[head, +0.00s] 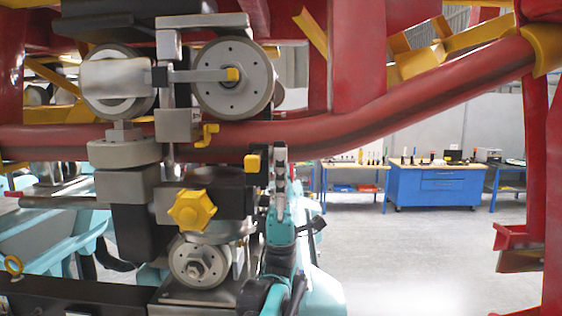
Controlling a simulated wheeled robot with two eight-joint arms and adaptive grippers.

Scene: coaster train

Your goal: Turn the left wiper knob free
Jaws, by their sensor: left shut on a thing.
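A yellow star-shaped knob (191,210) sits on the front of a dark block, above a small grey wheel, at lower centre-left. A smaller yellow knob-like piece (252,163) shows at the right end of that block, below the red rail. My left gripper (280,160) is upright beside this small piece, at the end of my teal arm. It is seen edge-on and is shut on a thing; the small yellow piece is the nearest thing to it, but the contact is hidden. I cannot tell from labels which knob is the left wiper knob. My right gripper is not in view.
A red rail (420,115) crosses above the gripper and rises to the right. Grey wheels (233,78) and a bracket stand above the rail. A yellow hook (207,135) hangs near it. A blue workbench (435,187) is far back, with open floor before it.

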